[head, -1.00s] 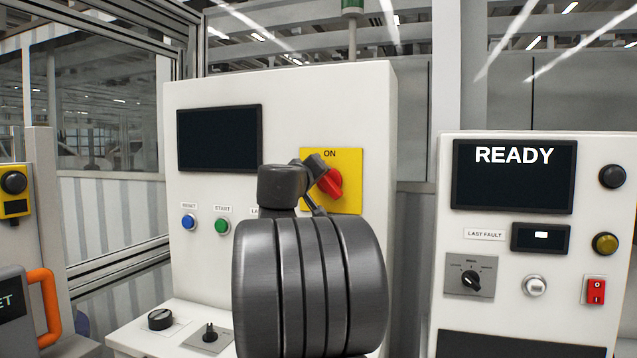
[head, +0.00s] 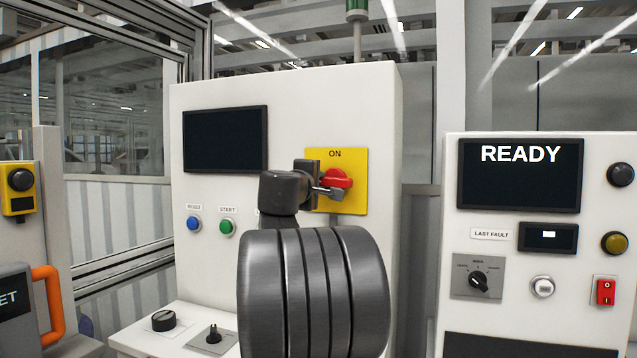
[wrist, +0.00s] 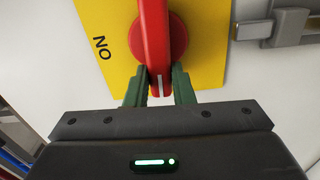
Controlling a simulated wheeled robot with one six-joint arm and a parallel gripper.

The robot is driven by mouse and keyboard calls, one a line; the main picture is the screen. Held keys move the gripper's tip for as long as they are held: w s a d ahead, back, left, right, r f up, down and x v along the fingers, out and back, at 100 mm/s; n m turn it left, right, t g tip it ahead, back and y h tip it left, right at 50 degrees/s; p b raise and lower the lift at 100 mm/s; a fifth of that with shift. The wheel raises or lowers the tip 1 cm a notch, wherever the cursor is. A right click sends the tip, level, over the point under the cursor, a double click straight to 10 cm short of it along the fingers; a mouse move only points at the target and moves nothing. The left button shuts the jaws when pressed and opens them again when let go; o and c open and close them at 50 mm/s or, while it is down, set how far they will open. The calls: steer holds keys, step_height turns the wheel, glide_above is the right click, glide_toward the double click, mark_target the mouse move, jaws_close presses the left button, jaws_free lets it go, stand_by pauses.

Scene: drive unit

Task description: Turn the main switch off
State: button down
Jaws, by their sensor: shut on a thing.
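The main switch is a red rotary handle (head: 337,178) on a yellow plate (head: 352,200) marked ON at its top, on the white cabinet. In the head view the handle lies roughly sideways across the plate. My gripper (head: 326,189) is at the left side of the handle, partly hidden by my own arm. In the wrist view the red handle (wrist: 155,45) stands between the two green fingers of my gripper (wrist: 160,82), which are shut on its end. A white mark shows on that end. The ON label is turned on its side there.
The cabinet has a dark screen (head: 225,139), a blue button (head: 194,223) and a green button (head: 228,227). A second panel at right has a screen (head: 520,175) reading READY.

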steer(key=shift+f+n, duration=0.1)
steer(key=shift+n, duration=0.2)
steer(key=c, duration=1.2)
jaws_free()
steer(key=shift+a, duration=0.1)
steer(key=shift+c, duration=0.2)
steer(key=b+v, duration=0.2)
steer(key=v, duration=1.1)
steer(key=shift+s, duration=0.35)
steer(key=p+x, duration=0.2)
steer(key=x, duration=1.1)
steer(key=shift+w, duration=0.4)
